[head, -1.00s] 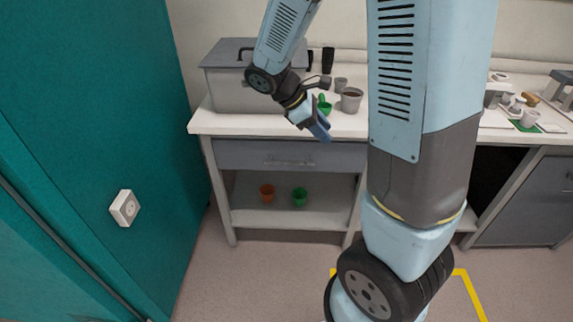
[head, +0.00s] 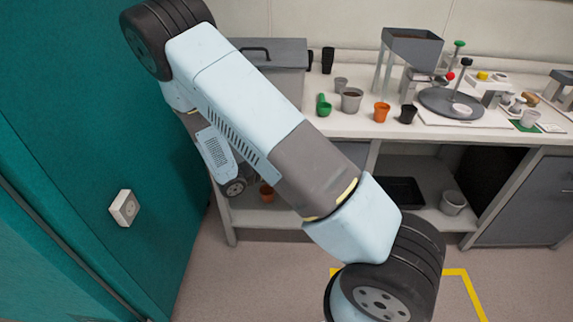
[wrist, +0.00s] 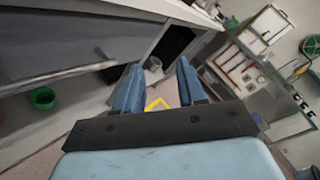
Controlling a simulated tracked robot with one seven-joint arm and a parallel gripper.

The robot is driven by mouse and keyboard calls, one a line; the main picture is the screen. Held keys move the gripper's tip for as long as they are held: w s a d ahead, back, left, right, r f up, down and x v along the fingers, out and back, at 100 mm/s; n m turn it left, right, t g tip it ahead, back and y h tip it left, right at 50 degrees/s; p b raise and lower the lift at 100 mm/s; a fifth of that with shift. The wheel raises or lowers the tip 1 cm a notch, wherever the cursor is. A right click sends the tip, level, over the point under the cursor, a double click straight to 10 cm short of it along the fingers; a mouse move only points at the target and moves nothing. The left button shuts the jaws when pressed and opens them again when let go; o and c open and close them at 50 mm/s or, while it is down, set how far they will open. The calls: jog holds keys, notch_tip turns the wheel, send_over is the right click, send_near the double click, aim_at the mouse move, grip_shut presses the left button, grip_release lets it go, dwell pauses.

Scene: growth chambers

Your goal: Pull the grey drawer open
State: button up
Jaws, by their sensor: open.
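The grey drawer (head: 352,152) is under the white bench top; my arm hides most of its front in the head view, leaving only its right end. In the wrist view the drawer front (wrist: 75,35) fills the upper left, with its metal bar handle (wrist: 60,76) running across below it. My gripper (wrist: 158,88) is open, with two blue fingers apart and nothing between them. The handle lies to the left of the fingers, and I see no contact with it.
A green pot (wrist: 43,98) stands on the shelf under the drawer; an orange pot (head: 267,193) is there too. A teal wall (head: 90,110) with a socket (head: 124,208) bounds the left. Pots and a turntable (head: 450,101) stand on the bench (head: 345,125).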

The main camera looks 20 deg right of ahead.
jog(key=w+a+f+n+t+y, duration=0.1)
jog(key=a+f+n+t+y, duration=0.15)
jog(key=f+n+t, duration=0.4)
jog(key=w+a+f+n+t+y, duration=0.1)
jog(key=a+f+n+t, duration=0.25)
jog(key=f+n, duration=0.5)
jog(key=shift+t, duration=0.3)
jog(key=x, duration=0.9)
jog(key=r+x, duration=0.1)
jog(key=x, duration=0.4)
jog(key=shift+s+d, duration=0.1)
jog(key=shift+d, duration=0.05)
grip_shut()
jog(key=shift+s+f, duration=0.1)
